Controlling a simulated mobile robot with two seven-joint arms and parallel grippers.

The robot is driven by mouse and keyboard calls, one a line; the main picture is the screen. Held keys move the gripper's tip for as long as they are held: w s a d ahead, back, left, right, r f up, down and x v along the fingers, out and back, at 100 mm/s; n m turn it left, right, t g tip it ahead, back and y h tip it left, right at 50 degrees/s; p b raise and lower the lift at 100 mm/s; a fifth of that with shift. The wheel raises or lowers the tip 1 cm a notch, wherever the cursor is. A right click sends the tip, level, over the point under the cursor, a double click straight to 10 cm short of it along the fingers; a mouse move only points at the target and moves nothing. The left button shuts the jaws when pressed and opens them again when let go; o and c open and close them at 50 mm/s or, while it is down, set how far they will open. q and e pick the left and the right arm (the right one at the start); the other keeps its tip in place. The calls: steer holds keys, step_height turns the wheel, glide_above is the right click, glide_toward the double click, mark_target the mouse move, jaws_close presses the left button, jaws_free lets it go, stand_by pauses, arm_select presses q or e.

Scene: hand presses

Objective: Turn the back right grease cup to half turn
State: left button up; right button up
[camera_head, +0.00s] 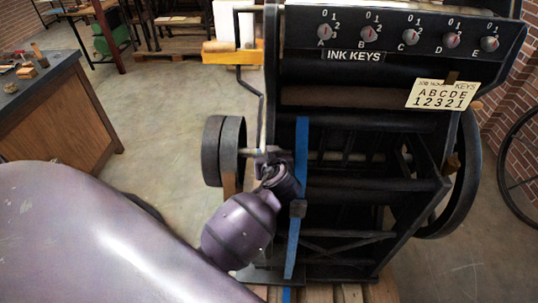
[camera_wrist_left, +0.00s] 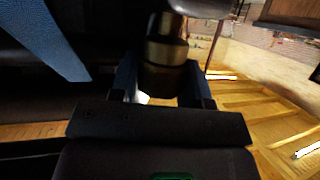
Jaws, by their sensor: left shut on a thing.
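My left arm reaches in from the left, and its gripper (camera_head: 270,166) is at the left side of the dark press frame. In the left wrist view its two fingers (camera_wrist_left: 163,88) are shut on a grease cup (camera_wrist_left: 166,50), a dark, round piece with a brass band. The cup stands between the fingers, with one finger on each side. In the head view the gripper hides this cup. I cannot read how far the cup is turned. A small brass piece (camera_head: 452,164), perhaps another grease cup, is on the right of the frame. My right gripper is not in view.
The press has an ink keys panel (camera_head: 405,38) with several knobs and a card (camera_head: 443,94) reading ABCDE 12321. A blue bar (camera_head: 301,150) stands close right of my gripper. Flywheels flank the frame. A wooden bench (camera_head: 60,115) stands left, with clear floor between.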

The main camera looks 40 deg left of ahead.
arm_select(q)
steer(key=shift+m+t+h, duration=1.1)
steer(key=shift+m+h, duration=0.4)
steer(key=shift+m, duration=0.1)
steer(key=o, duration=0.9)
steer(key=shift+s, duration=0.1)
steer(key=b+v, duration=0.1)
steer(key=v, duration=0.9)
steer(key=shift+s+d+r, duration=0.15)
steer(key=shift+s+d, duration=0.05)
steer(key=shift+s, duration=0.05)
